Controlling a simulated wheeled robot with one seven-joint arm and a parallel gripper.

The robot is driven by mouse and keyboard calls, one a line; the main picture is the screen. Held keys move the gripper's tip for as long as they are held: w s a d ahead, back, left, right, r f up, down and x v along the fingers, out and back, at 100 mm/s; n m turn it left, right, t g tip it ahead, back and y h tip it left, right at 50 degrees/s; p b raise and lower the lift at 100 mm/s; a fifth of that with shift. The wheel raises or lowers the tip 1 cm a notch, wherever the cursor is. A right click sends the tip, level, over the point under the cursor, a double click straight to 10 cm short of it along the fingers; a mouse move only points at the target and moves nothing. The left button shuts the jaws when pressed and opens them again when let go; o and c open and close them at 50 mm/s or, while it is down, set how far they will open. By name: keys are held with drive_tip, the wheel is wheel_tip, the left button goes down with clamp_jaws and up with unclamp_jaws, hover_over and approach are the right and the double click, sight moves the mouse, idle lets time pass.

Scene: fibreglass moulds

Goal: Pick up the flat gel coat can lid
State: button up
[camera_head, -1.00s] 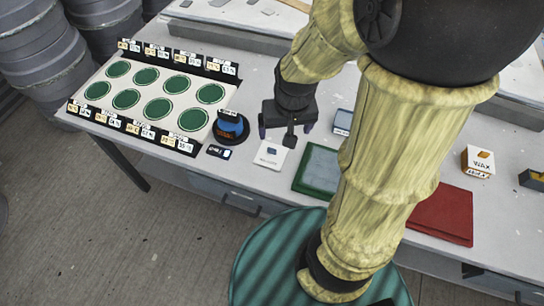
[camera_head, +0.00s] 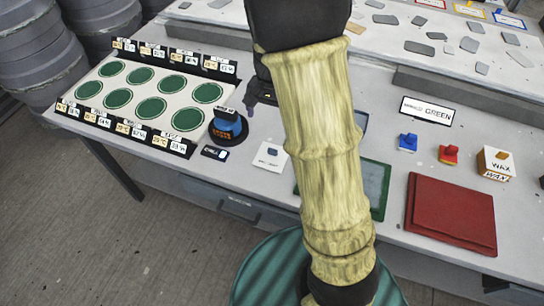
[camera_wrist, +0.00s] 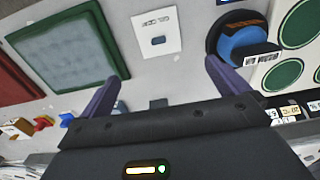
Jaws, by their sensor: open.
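I cannot make out for certain which thing is the flat gel coat can lid. A squat blue item with a label (camera_head: 228,122) stands on a black round base, and it shows at the upper right in the wrist view (camera_wrist: 243,45). My gripper (camera_wrist: 157,62) is open and empty, its two purple fingers apart over the grey table. A white card with a small blue square (camera_wrist: 158,37) lies beyond the fingers. In the head view my gripper (camera_head: 262,96) is just right of the blue item, partly hidden behind my arm.
A white board with green discs (camera_head: 95,90) and label strips lies left. A green tray (camera_head: 376,188), partly behind my arm, and a red slab (camera_head: 450,212) lie right. A wax box (camera_head: 495,163) and a sign (camera_head: 426,110) stand farther right. Grey flakes lie on the back table.

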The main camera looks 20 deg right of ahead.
approach(273, 149)
drive_tip(key=f, duration=0.5)
drive_tip(key=shift+a+f, duration=0.1)
drive_tip(key=shift+a, duration=0.15)
drive_tip(key=shift+d+f+p, duration=0.2)
drive_tip(key=shift+f+p, duration=0.1)
drive_tip(key=shift+f, duration=2.35)
drive_tip(key=c, duration=0.7)
drive_tip(key=shift+r, duration=0.15)
